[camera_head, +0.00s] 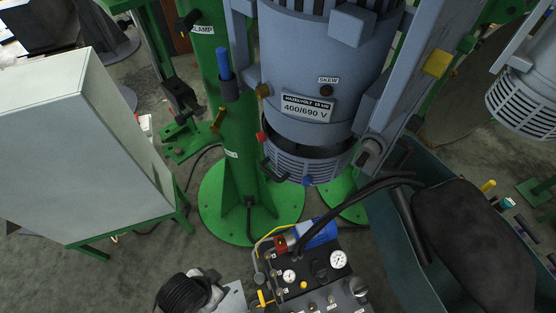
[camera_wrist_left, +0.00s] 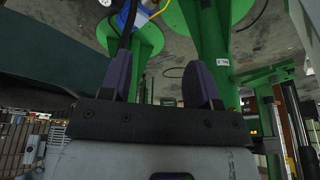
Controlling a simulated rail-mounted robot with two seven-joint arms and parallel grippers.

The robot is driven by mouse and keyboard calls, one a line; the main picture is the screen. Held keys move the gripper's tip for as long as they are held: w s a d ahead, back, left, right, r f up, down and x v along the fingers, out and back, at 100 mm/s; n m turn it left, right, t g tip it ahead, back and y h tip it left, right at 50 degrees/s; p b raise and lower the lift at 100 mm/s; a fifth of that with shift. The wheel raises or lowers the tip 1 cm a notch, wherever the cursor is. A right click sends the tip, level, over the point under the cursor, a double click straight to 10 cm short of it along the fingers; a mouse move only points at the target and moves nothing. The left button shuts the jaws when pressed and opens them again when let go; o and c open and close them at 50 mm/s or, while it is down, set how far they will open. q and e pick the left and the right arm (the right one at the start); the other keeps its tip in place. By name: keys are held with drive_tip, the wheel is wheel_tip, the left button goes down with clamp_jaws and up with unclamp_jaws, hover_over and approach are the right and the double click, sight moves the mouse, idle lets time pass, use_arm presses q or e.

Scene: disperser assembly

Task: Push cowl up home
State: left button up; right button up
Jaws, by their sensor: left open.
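The cowl (camera_head: 305,167) is a slatted blue-grey ring at the lower end of the big motor (camera_head: 290,60) in the head view. A dark gap shows between the cowl's top edge and the motor body, clearest at the front and right. The cowl carries a black handle (camera_head: 273,171), with a red tab and a blue tab on its rim. My left gripper (camera_wrist_left: 160,72) shows in the left wrist view with its two purple-grey fingers apart and nothing between them. The cowl is not recognizable in that view. Neither gripper shows in the head view.
A green column (camera_head: 228,110) on a round base stands left of the motor. A pale cabinet (camera_head: 85,140) is at far left. A gauge panel (camera_head: 318,280) with hoses sits below the cowl. A teal bin (camera_head: 390,235) holding a dark bag (camera_head: 470,240) is at right.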

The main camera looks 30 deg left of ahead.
use_arm(q)
drive_tip(key=shift+w+f+b, duration=0.15)
drive_tip(key=shift+f+b, duration=0.1)
drive_tip(key=shift+b, duration=0.1)
drive_tip(key=shift+c, duration=1.2)
drive_tip(key=m+t+b, duration=1.4)
drive_tip(key=m+t, duration=0.1)
drive_tip(key=t, duration=0.1)
approach(268, 170)
drive_tip(key=shift+y, duration=0.4)
drive_tip(key=shift+w+r, duration=0.1)
drive_tip(key=shift+w, duration=2.4)
drive_tip(key=shift+w+r, duration=0.15)
drive_tip(key=shift+w, duration=2.35)
